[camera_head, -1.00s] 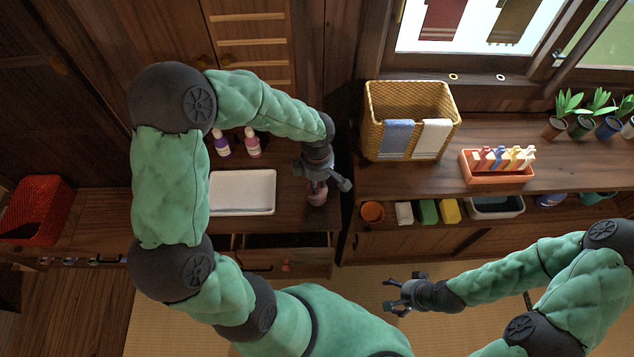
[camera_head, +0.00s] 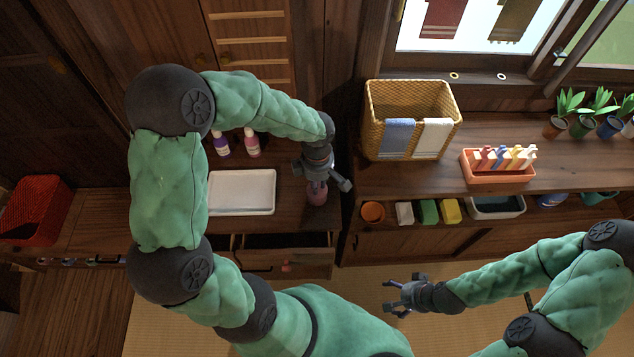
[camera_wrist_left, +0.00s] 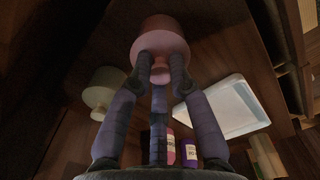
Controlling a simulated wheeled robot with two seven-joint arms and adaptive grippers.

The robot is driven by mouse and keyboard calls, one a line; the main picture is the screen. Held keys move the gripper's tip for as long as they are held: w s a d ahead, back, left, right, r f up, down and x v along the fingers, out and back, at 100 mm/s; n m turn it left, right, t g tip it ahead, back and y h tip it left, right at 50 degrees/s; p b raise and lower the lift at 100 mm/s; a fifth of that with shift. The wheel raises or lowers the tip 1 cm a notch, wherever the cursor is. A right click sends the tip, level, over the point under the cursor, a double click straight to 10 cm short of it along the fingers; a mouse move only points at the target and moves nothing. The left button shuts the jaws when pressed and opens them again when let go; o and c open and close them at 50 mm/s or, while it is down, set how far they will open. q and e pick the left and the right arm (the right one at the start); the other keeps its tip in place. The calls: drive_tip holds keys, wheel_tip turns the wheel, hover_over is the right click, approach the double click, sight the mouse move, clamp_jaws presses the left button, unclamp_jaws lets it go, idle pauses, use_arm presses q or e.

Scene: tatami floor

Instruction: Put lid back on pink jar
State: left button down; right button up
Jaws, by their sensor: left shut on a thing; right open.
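The pink jar (camera_head: 317,196) stands on the dark wooden counter, right of the white tray, directly below my left gripper (camera_head: 318,181). In the left wrist view, the fingers of my left gripper (camera_wrist_left: 161,68) close around the small knob of the pink lid (camera_wrist_left: 160,49). The jar's pink body (camera_wrist_left: 160,24) shows right beyond the lid, in line with it. I cannot tell whether the lid is fully seated or a hair above the rim. In the head view the gripper hides the lid. My right gripper (camera_head: 396,296) is open and empty over the floor.
A white tray (camera_head: 242,208) lies left of the jar, with two bottles (camera_head: 252,143) behind it. A pale jar (camera_wrist_left: 103,92) stands nearby in the wrist view. An open drawer (camera_head: 290,262) juts out below. A wicker basket (camera_head: 372,140) stands on the right-hand counter.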

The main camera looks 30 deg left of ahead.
idle(0.8)
use_arm(q)
drive_tip(key=c, duration=1.1)
unclamp_jaws()
drive_tip(key=shift+o, duration=0.4)
drive_tip(key=o, duration=0.4)
drive_tip(key=shift+r, duration=0.1)
drive_tip(key=shift+r+p, duration=1.9)
drive_tip(key=shift+r, duration=1.5)
